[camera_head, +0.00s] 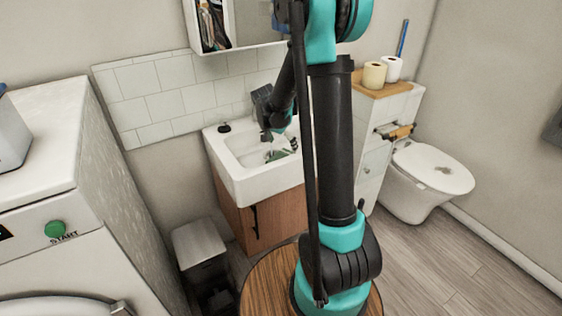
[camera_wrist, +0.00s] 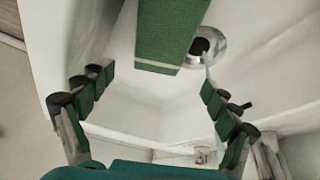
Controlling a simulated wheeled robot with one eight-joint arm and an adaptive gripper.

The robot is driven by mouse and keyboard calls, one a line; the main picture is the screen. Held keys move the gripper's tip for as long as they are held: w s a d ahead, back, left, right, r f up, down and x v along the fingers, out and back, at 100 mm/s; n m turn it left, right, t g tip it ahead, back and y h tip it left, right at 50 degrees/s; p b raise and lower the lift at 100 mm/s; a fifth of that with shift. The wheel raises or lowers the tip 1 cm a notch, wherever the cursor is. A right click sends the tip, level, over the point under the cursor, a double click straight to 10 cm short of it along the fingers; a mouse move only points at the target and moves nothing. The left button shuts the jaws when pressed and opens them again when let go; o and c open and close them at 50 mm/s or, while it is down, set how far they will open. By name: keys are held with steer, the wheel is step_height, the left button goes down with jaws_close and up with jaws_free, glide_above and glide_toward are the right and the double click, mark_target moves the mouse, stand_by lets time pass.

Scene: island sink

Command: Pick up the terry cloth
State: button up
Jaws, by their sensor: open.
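The terry cloth (camera_wrist: 170,35) looks like a green folded strip with a pale stripe near its closer end. In the wrist view it lies in the white sink basin at the top middle, beside the drain. My gripper (camera_wrist: 154,82) is open, its two fingers spread wide to the left and right. The cloth's near end is just beyond the fingertips, roughly between their lines, and nothing is held. In the head view my gripper (camera_head: 281,145) reaches down into the sink (camera_head: 230,163); the cloth there is too small and covered to make out clearly.
The drain (camera_wrist: 203,45) is right of the cloth. The basin walls rise close around my fingers. A mirror cabinet (camera_head: 238,22) hangs above the sink. A washing machine (camera_head: 50,200) stands left, a small bin (camera_head: 199,245) below, and a toilet (camera_head: 430,170) right.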

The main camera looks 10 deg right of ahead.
mark_target(286, 153)
steer(key=shift+x, duration=3.1)
steer(key=shift+s+f, duration=0.1)
steer(key=shift+s, duration=0.1)
steer(key=shift+a, duration=0.1)
steer(key=c, duration=1.3)
steer(key=shift+c, duration=0.2)
step_height(286, 153, up, 20)
